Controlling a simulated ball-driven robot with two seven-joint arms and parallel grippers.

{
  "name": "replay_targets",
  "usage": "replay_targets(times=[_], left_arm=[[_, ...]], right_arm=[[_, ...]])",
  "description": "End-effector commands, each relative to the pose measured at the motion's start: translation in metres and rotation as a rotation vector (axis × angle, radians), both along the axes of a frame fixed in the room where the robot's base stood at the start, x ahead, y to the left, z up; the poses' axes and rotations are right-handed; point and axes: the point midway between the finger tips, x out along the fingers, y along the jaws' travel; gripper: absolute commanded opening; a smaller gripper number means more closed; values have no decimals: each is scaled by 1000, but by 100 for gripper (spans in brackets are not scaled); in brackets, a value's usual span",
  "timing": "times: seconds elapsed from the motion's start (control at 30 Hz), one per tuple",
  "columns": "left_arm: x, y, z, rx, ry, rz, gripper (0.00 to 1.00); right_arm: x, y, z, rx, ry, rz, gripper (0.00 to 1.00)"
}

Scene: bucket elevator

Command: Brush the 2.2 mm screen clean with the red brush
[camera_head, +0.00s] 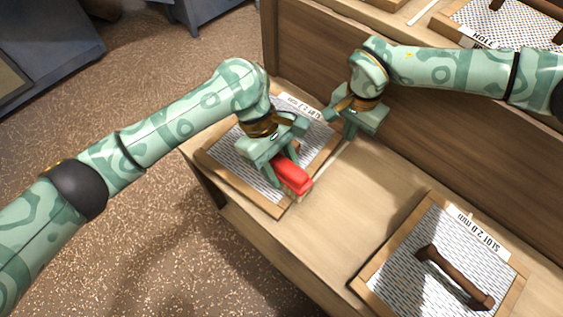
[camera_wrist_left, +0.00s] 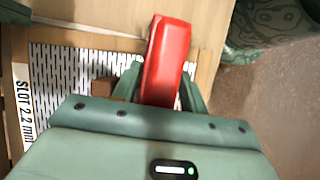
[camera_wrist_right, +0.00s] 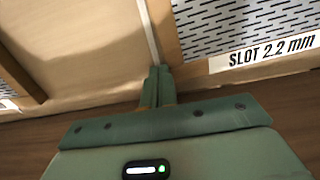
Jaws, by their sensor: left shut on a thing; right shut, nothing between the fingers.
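The 2.2 mm screen (camera_head: 228,153) is a slotted metal sheet in a wooden frame, lying on the bench. Its label reads SLOT 2.2 mm in the left wrist view (camera_wrist_left: 24,105) and the right wrist view (camera_wrist_right: 272,52). My left gripper (camera_head: 276,168) is shut on the red brush (camera_head: 294,177), which also shows in the left wrist view (camera_wrist_left: 167,62). The brush is over the screen's near right edge, pale bristles downward; I cannot tell whether they touch. My right gripper (camera_head: 347,128) is shut and empty beyond the screen's far right corner; its fingers fill the middle of the right wrist view (camera_wrist_right: 157,86).
A second screen labelled SLOT 2.0 mm (camera_head: 385,258), with a brown handle (camera_head: 455,277), lies at the lower right. Bare bench (camera_head: 350,205) separates the screens. A wooden wall (camera_head: 440,145) rises behind, with another screen (camera_head: 510,22) on the upper level.

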Motion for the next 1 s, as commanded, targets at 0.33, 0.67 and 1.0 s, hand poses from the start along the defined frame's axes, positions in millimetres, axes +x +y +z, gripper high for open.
replay_targets(times=[0.33, 0.67, 1.0], left_arm=[[0, 0, -7, 0, 0, -1, 7], [6, 7, -8, 1, -1, 0, 7], [23, 27, -6, 0, -1, -1, 7]], right_arm=[[0, 0, 0, 0, 0, 0, 0], [0, 0, 0, 0, 0, 0, 0], [0, 0, 0, 0, 0, 0, 0]])
